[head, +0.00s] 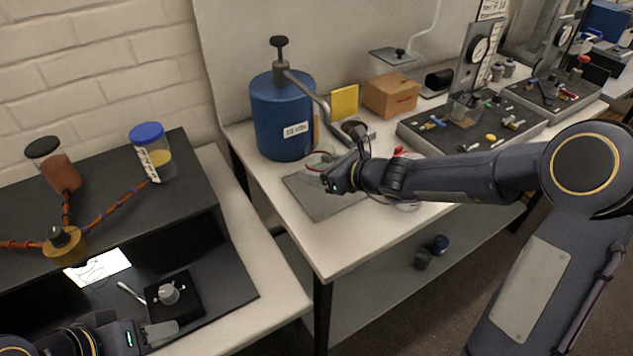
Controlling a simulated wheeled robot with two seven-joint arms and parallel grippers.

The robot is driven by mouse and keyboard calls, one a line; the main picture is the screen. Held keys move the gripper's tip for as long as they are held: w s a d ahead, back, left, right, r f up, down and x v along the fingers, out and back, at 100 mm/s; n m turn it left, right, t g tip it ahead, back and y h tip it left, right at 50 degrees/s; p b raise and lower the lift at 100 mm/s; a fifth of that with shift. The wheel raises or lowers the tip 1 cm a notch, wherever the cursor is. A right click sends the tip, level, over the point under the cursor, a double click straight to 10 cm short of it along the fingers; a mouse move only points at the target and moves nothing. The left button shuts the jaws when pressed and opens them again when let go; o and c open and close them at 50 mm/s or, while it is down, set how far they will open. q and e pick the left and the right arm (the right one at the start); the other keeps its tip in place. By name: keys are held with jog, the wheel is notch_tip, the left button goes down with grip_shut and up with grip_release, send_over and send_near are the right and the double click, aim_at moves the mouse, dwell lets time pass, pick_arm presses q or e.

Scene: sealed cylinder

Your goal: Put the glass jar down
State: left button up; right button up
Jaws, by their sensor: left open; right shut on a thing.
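My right gripper (335,172) reaches in from the right, over the white table beside the blue cylinder. It is shut on a clear glass thing (319,160), seemingly the glass jar, which is small and partly hidden by the gripper. The jar is at or above the far part of a grey mat (310,197); I cannot tell whether it touches it. My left gripper (163,331) is open at the lower left, near a small black box with a grey knob (169,293).
The blue cylinder (278,125) with its black handle and pipe stands close behind the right gripper. A yellow block (344,101), a cardboard box (391,95) and a dark tray of parts (425,137) lie beyond. Two lidded jars (160,165) (52,172) stand on the black shelf.

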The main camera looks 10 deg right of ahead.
aim_at(317, 191)
jog(key=shift+w+a+f, duration=0.3)
jog(key=shift+w+f, duration=0.35)
jog(key=shift+f, duration=0.1)
jog(key=shift+w+a+f+b, duration=0.15)
jog(key=shift+f+b, duration=0.1)
jog(key=shift+f, duration=0.7)
jog(key=shift+w+d+f+b, duration=0.1)
jog(key=shift+f+b, duration=0.1)
jog(key=shift+f, duration=0.7)
jog(key=shift+f+b, duration=0.25)
jog(key=shift+b, duration=0.05)
jog(key=o, duration=1.1)
jog(key=shift+r, duration=0.1)
